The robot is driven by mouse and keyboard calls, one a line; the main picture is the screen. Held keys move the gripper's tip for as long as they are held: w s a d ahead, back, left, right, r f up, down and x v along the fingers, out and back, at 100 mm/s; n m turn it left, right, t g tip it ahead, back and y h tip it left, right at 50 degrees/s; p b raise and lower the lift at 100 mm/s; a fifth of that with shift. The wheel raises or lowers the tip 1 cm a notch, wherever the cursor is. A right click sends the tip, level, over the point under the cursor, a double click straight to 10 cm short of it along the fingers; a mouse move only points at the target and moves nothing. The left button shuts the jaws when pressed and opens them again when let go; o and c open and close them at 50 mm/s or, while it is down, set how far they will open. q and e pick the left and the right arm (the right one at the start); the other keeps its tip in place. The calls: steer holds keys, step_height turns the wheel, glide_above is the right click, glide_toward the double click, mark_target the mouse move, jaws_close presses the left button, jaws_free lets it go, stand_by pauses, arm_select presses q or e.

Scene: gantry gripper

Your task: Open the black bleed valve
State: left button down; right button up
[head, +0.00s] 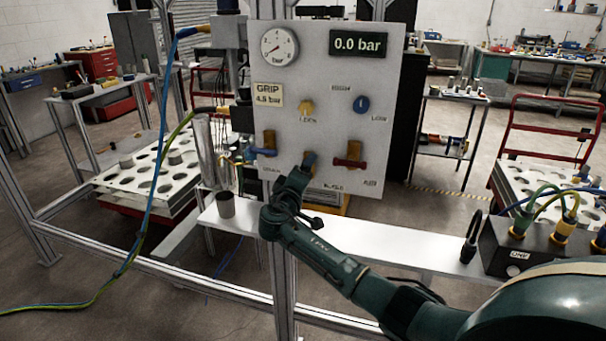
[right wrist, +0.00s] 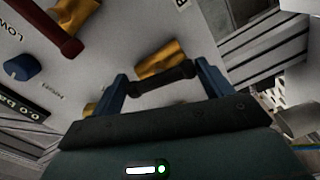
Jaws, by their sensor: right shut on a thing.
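The bleed valve's black handle (right wrist: 165,82) sits between the two blue fingers of my right gripper (right wrist: 163,88) in the right wrist view. The gripper is shut on this handle. The valve's brass body (right wrist: 160,60) shows just behind, and the handle looks roughly in line with it. In the head view my right gripper (head: 307,163) is at the bottom middle of the grey panel (head: 320,105) and hides most of the bleed valve. My left gripper is out of view.
A blue-handled valve (head: 266,151) is left of my gripper and a red-handled valve (head: 350,163) is right of it. Above are a yellow knob (head: 306,107), a blue knob (head: 361,104), a round gauge (head: 279,47) and a display reading 0.0 bar (head: 358,44). A white shelf (head: 390,252) runs below.

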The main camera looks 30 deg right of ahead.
steer(key=shift+f+n, duration=0.1)
steer(key=shift+n, duration=1)
steer(key=o, duration=0.7)
steer(key=b+v, duration=0.2)
steer(key=v, duration=1.1)
steer(key=shift+s, duration=0.15)
